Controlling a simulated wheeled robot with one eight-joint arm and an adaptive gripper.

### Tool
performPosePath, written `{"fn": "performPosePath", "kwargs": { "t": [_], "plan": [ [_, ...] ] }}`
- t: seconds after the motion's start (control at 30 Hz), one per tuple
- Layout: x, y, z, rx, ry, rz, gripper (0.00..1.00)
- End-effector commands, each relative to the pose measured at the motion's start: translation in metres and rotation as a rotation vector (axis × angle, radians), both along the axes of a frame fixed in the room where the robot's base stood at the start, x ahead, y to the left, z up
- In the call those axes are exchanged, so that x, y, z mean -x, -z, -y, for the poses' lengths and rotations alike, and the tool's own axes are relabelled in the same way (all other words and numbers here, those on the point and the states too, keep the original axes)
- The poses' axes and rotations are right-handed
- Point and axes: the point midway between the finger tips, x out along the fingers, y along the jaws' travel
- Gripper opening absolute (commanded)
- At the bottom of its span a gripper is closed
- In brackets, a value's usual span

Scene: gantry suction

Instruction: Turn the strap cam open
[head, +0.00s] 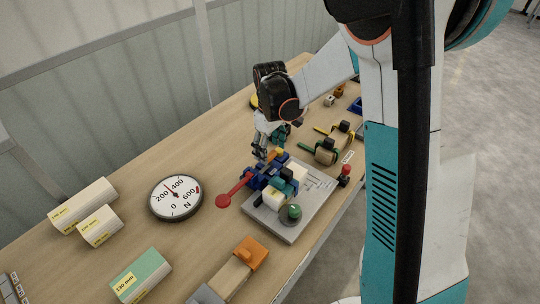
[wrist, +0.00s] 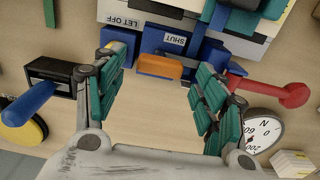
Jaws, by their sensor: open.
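The strap fixture is on a grey base plate (head: 315,200) on the bench, with dark blue, teal and white blocks on it. In the wrist view a blue block (wrist: 176,41) is labelled SHUT, and a small orange tab (wrist: 160,66) sits at its edge. Another label reads LET OFF. A red ball-ended lever (head: 223,201) sticks out to one side; it also shows in the wrist view (wrist: 293,95). My gripper (head: 265,143) is over the fixture's far end. Its teal fingers (wrist: 158,85) are open, with the orange tab between them in the picture; contact cannot be told.
A dial gauge (head: 176,198) and white labelled blocks (head: 84,205) lie at the left. An orange-ended block (head: 250,254) and a green-topped block (head: 141,275) are in front. Other small devices (head: 326,151) stand behind the plate. Bare bench lies around the gauge.

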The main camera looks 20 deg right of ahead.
Motion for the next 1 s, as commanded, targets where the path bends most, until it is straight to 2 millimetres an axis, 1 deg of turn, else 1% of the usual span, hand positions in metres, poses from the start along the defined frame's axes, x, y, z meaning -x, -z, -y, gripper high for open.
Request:
{"fn": "performPosePath", "kwargs": {
  "t": [0.03, 0.2, 0.5, 0.53, 0.57, 0.6, 0.67, 0.7, 0.73, 1.0],
  "plan": [
    [0.000, 0.008, 0.000, 0.000, 0.000, 0.000, 0.65],
    [0.000, 0.019, 0.000, 0.000, 0.000, 0.000, 0.65],
    [0.000, 0.020, 0.000, 0.000, 0.000, 0.000, 0.65],
    [0.000, 0.020, 0.000, 0.000, 0.000, 0.000, 0.63],
    [0.000, 0.020, 0.000, 0.000, 0.000, 0.000, 0.56],
    [0.000, 0.020, 0.000, 0.000, 0.000, 0.000, 0.47],
    [0.000, 0.020, 0.000, 0.000, 0.000, 0.000, 0.33],
    [0.000, 0.020, 0.000, 0.000, 0.000, 0.000, 0.24],
    [0.000, 0.020, 0.000, 0.000, 0.000, 0.000, 0.21],
    [0.000, 0.020, 0.000, 0.000, 0.011, 0.000, 0.21]
  ]
}}
